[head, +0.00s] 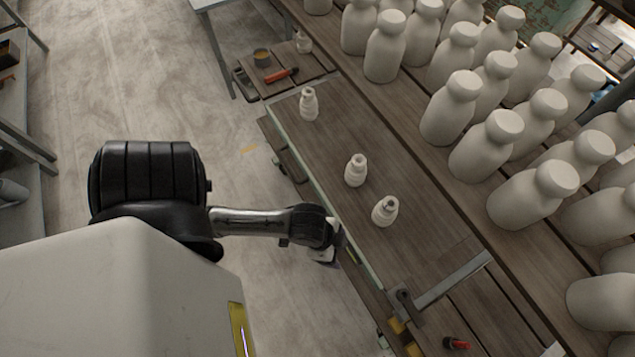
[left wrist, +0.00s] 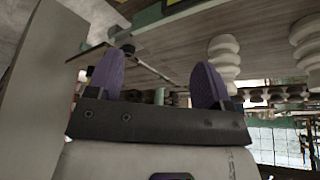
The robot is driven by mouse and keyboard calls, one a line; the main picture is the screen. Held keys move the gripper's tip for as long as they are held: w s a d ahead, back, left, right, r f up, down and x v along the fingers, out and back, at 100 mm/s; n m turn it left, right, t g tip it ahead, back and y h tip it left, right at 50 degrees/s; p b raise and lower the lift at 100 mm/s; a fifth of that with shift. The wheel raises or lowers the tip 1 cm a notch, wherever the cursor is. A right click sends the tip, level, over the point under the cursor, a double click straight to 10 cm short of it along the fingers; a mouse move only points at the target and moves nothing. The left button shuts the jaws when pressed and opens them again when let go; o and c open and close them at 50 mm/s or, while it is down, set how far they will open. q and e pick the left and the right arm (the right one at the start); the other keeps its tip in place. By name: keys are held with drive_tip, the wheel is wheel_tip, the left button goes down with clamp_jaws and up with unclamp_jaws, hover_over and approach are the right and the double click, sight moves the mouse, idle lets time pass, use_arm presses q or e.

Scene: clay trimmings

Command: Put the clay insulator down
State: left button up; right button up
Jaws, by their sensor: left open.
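Three small white ribbed clay insulators stand upright on the wooden bench top (head: 335,135): one at the far end (head: 309,106), one in the middle (head: 356,171), one nearest (head: 385,211). My left gripper (head: 332,254) is beside the bench's left edge, to the lower left of the nearest insulator and apart from it. In the left wrist view, the two purple fingers (left wrist: 157,68) are spread with nothing between them. That view looks upside down, with two insulators, one (left wrist: 223,58) and another (left wrist: 307,45), beyond the fingers. My right gripper is not in view.
Many large white clay bottles (head: 500,145) crowd the higher planks on the right. A metal bar (head: 452,281) crosses the bench's near end, with a red-handled tool (head: 456,343) beyond it. An orange-handled tool (head: 281,75) lies at the far end. Bench room between insulators is clear.

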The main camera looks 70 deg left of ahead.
use_arm(q)
drive_tip(key=s+n, duration=0.1)
drive_tip(key=s+a+r+n+y, duration=0.1)
drive_tip(key=s+n+y, duration=0.1)
drive_tip(key=s, duration=0.1)
drive_tip(key=shift+a+r+n, duration=0.25)
drive_tip(key=shift+a+n, duration=0.1)
drive_tip(key=shift+n, duration=0.05)
drive_tip(key=shift+r, duration=0.1)
wheel_tip(320, 180, up, 12)
drive_tip(key=p, duration=1.2)
